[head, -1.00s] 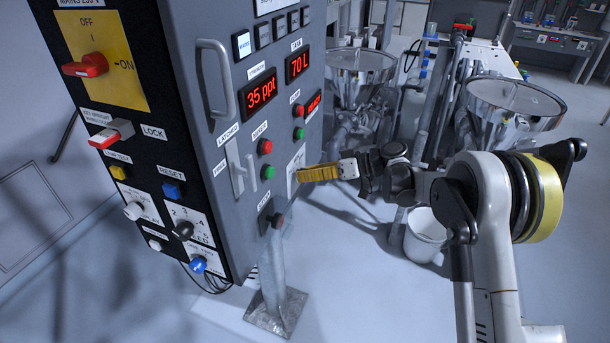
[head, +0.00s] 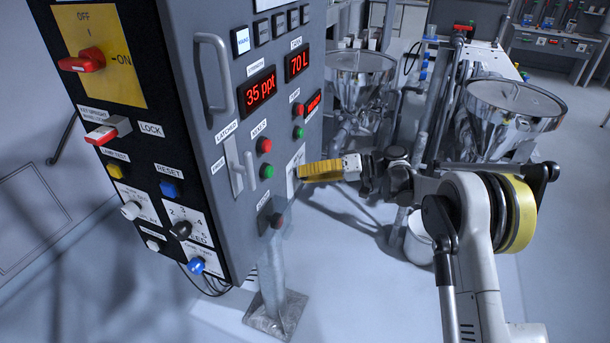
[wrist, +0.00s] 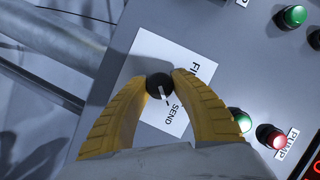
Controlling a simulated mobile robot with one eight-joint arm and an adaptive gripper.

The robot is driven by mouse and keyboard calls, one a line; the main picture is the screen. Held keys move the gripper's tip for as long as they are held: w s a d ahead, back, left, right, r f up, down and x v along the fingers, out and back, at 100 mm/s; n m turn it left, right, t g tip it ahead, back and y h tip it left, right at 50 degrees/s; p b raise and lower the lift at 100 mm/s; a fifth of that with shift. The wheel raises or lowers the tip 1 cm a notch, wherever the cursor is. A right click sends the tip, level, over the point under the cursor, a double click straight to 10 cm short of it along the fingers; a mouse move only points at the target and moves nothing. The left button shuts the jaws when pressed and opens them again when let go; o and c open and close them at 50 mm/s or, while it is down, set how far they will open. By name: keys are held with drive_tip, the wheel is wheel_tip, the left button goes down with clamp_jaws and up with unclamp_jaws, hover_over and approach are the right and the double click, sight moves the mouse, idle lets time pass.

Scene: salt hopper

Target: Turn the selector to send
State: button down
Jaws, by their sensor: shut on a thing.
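The selector (wrist: 158,86) is a small round black knob with a white pointer line, on a white label plate (wrist: 152,114) that also shows in the head view (head: 291,184). The plate carries the word SEND and a word starting "FI", partly covered by a finger. The pointer line points toward the word SEND in the wrist view. My gripper (wrist: 161,80) has its yellow ribbed fingers shut on the knob, one on each side. In the head view my gripper (head: 301,174) reaches the cabinet's side face from the right, and its fingers hide the knob.
The grey cabinet (head: 208,110) carries a green button (head: 267,171), a red button (head: 264,145), a handle (head: 216,75) and displays close to my gripper. Steel hoppers (head: 513,100) stand behind my arm.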

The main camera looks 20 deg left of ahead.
idle(0.3)
drive_tip(key=c, duration=1.1)
unclamp_jaws()
drive_tip(key=shift+s+a, duration=0.1)
drive_tip(key=shift+o, duration=0.2)
drive_tip(key=v, duration=1.2)
